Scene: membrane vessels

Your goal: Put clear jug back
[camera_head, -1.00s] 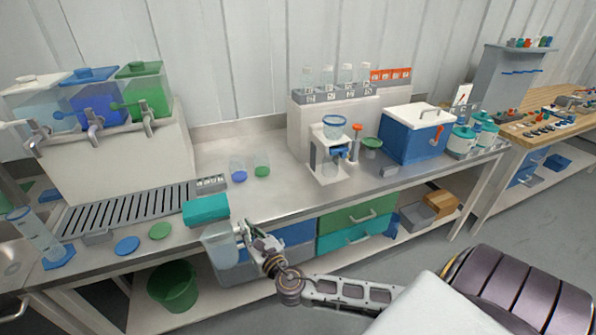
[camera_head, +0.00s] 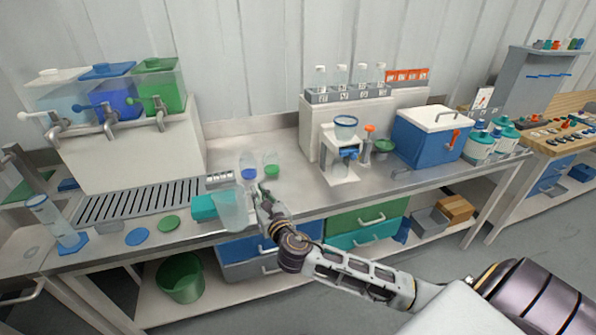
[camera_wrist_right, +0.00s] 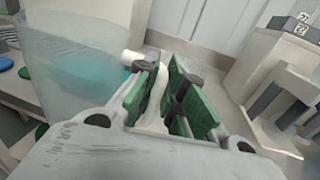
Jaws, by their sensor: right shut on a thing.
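The clear jug (camera_head: 230,210) is upright near the front edge of the metal counter, to the right of a teal block (camera_head: 203,208). My right gripper (camera_head: 263,197) is on the jug's right side and shut on its handle. In the right wrist view, the jug (camera_wrist_right: 80,65) fills the left side. Its white handle (camera_wrist_right: 152,105) sits between the green pads of the gripper (camera_wrist_right: 168,98). The jug looks empty. I cannot tell whether its base touches the counter. My left gripper is not in view.
Two small cups, one blue-bottomed (camera_head: 248,170) and one green-bottomed (camera_head: 271,168), stand just behind the jug. A slotted drain grate (camera_head: 140,200) and blue and green discs (camera_head: 137,237) lie to the left. A white stand (camera_head: 340,160) is to the right, with bare counter before it.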

